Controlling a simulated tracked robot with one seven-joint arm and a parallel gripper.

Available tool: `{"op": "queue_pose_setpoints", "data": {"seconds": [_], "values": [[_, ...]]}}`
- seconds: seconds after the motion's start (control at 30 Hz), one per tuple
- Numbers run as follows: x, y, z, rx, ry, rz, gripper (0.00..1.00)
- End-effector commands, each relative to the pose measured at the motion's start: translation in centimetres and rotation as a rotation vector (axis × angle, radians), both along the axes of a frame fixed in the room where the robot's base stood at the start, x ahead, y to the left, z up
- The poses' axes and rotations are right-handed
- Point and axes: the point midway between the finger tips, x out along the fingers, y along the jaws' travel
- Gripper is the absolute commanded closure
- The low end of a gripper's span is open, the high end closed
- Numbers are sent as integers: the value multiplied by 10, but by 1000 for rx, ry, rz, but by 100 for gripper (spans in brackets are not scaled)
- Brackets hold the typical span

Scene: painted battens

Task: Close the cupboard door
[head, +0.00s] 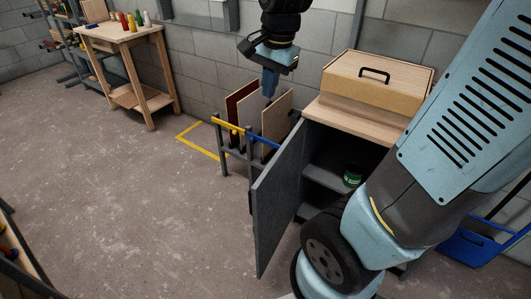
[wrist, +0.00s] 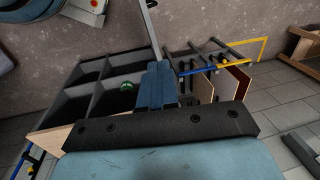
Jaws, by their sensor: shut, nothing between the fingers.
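The cupboard (head: 325,131) has a pale wooden top and dark grey shelves inside. Its grey door (head: 280,200) stands wide open, swung out toward the front left in the head view. In the wrist view the door (wrist: 153,25) shows as a thin, nearly edge-on strip beyond my fingertips, and the open cupboard (wrist: 75,105) lies to the left. My gripper (head: 269,95) is shut and empty, pointing down above and behind the door, left of the wooden top. Its blue fingers (wrist: 157,68) also show in the wrist view. I see no contact with the door.
A green can (head: 352,175) stands inside the cupboard. A wooden box (head: 370,88) with a black handle sits on top. A rack with upright boards (head: 276,118) stands close behind the door. The floor in front of the door is clear.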

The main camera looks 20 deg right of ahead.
Motion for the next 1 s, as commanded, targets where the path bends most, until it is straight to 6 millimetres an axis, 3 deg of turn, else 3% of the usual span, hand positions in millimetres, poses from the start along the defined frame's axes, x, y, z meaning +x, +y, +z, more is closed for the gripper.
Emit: {"op": "queue_pose_setpoints", "data": {"seconds": [0.1,0.5,0.8,1.0], "values": [[24,6,-21,6,85,-176,100],[86,25,-100,-105,276,-803,100],[119,39,-160,-276,278,-1254,100],[131,44,-184,-351,233,-1441,100]]}}
